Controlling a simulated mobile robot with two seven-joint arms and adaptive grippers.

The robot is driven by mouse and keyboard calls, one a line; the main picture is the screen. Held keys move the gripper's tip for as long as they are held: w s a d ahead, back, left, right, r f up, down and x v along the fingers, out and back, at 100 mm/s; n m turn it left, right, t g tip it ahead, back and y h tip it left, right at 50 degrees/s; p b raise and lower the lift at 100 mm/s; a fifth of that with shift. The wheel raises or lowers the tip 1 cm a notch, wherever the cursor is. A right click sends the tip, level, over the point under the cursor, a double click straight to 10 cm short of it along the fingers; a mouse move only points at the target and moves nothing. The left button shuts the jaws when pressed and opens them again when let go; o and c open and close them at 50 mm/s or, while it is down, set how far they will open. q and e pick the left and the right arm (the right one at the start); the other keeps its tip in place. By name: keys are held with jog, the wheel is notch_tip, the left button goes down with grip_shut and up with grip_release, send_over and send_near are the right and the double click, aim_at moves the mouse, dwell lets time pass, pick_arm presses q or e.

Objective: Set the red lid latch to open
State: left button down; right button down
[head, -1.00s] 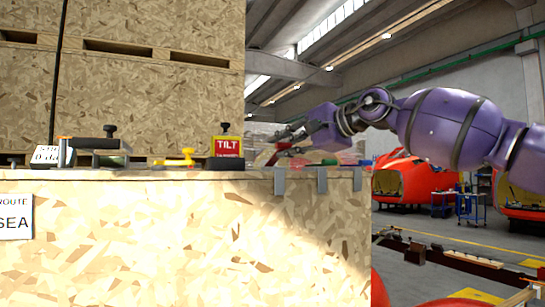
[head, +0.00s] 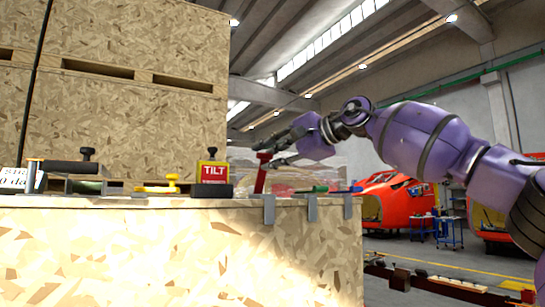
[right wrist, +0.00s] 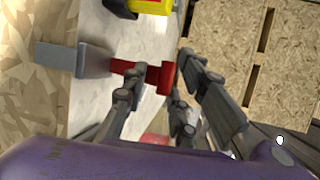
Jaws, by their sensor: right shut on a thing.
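The red lid latch (head: 260,178) stands nearly upright, tilted slightly right, at the top edge of the wooden crate in the head view. In the right wrist view the red latch (right wrist: 163,78) shows as a red bar with a wider end, running from a grey metal bracket (right wrist: 75,60). My right gripper (head: 270,156) is at the latch's upper end. In the right wrist view its fingers (right wrist: 166,72) are on either side of the wide red end, shut on it. The fingers partly hide the latch. My left gripper is not in view.
Stacked wooden crates (head: 140,110) stand behind.

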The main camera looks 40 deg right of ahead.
jog(key=shift+d+r, duration=0.15)
jog(key=shift+r, duration=0.5)
jog(key=c, duration=1.7)
grip_release()
jog(key=shift+c, duration=0.2)
jog(key=shift+w+f, duration=0.2)
jog(key=shift+f, duration=0.05)
jog(key=shift+f, duration=0.1)
jog(key=shift+s, duration=0.2)
jog(key=v, duration=1.2)
